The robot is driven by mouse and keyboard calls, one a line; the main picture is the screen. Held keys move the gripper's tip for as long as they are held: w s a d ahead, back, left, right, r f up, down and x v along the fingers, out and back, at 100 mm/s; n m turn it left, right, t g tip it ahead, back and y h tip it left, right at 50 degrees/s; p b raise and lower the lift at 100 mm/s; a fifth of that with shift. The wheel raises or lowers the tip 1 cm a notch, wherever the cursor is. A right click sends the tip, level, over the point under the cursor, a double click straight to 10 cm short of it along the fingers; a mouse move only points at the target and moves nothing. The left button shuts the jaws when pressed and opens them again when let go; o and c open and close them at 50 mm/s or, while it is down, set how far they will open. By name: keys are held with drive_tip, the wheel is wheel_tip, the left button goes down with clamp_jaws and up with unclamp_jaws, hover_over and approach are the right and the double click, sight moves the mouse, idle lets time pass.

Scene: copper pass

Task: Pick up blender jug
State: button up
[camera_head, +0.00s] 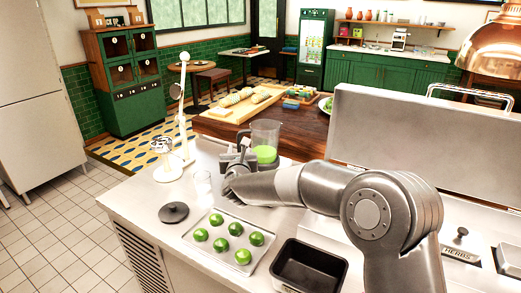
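The blender jug (266,134) is a clear, upright container with bright green liquid in its lower part. It stands at the far edge of the pale counter, by the wooden table. My gripper (233,160) is at the jug's lower left, on the near side, very close to it in the picture. Its fingers are small and partly hidden by the gripper body and wrist. I cannot tell whether they touch the jug or its handle, or how far apart they are. The jug's base is hidden behind my gripper and arm.
A tray (207,258) of several green limes, a black pan (307,275), a dark round lid (174,212) and a clear glass (203,182) are on the counter. A tall white stand (184,105) rises left of my gripper. A wooden board (231,108) with bread lies beyond.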

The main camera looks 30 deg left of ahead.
sight(239, 151)
drive_tip(key=shift+x, duration=1.9)
drive_tip(key=shift+d, duration=0.1)
clamp_jaws()
drive_tip(key=shift+r, duration=0.15)
